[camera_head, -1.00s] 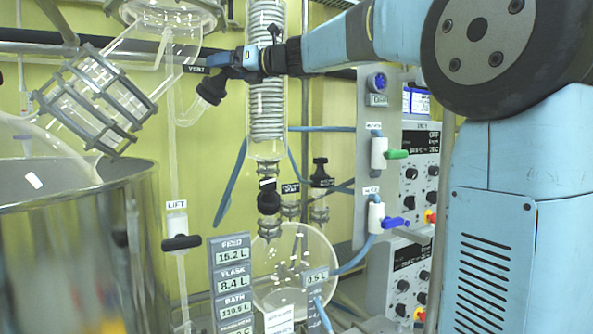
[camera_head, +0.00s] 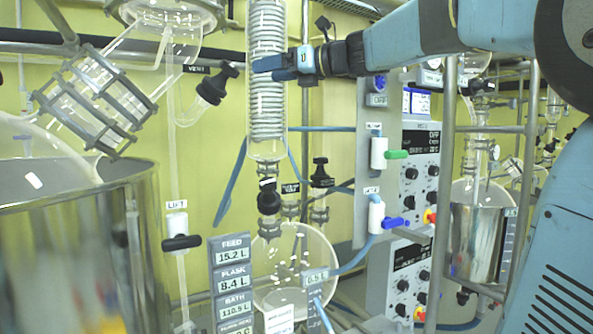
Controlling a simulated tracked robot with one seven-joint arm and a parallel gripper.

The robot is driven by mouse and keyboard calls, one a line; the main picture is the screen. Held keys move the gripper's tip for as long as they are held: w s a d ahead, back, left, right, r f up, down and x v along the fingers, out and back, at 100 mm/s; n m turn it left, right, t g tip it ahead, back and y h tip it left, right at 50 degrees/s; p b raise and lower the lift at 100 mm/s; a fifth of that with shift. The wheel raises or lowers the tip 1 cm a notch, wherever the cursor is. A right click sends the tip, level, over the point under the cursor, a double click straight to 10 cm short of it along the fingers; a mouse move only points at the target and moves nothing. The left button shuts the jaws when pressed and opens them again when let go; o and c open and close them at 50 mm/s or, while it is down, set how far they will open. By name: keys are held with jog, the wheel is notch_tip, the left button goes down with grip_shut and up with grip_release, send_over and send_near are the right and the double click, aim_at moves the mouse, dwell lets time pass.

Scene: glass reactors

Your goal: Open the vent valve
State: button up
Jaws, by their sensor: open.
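The vent valve (camera_head: 215,85) is a black knob on a slanted glass side arm at upper left of centre. A small black "VENT" label (camera_head: 196,69) sits just left of it. My gripper (camera_head: 258,66) is to the right of the knob, apart from it in the picture, and points left. It is open and nothing shows between its blue jaws. It overlaps the coiled glass condenser in the picture; how far it stands in front of the coil I cannot tell.
The glass condenser (camera_head: 268,115) hangs behind my gripper. A caged glass joint (camera_head: 92,100) and a steel vessel (camera_head: 80,250) fill the left. A lift handle (camera_head: 181,242) is lower down. A control panel (camera_head: 413,200) with green and blue valve handles stands right of centre.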

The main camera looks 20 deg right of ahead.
jog(key=s+f+n+g+h, duration=0.1)
jog(key=s+f+n+h, duration=0.1)
jog(key=s+f+n, duration=0.2)
jog(key=s+d+f+n+g+h, duration=0.1)
jog(key=s+f+n+h, duration=0.1)
jog(key=f, duration=0.8)
jog(key=s+d+f+n+g+h, duration=0.1)
jog(key=s+f+n+h, duration=0.1)
jog(key=s+f+n, duration=0.3)
jog(key=shift+s+d+f+n, duration=0.15)
jog(key=shift+s+f+n, duration=0.15)
jog(key=shift+f+n, duration=0.45)
jog(key=shift+m, duration=0.25)
jog(key=m+t+y, duration=0.2)
jog(key=m+y, duration=0.6)
jog(key=m, duration=0.3)
send_near(224, 70)
jog(key=w+d, duration=0.1)
jog(key=d, duration=0.2)
jog(key=x, duration=1.3)
jog(key=shift+w+a+r, duration=0.1)
jog(key=shift+a+r, duration=0.1)
jog(key=shift+r, duration=0.1)
jog(key=shift+c, duration=0.4)
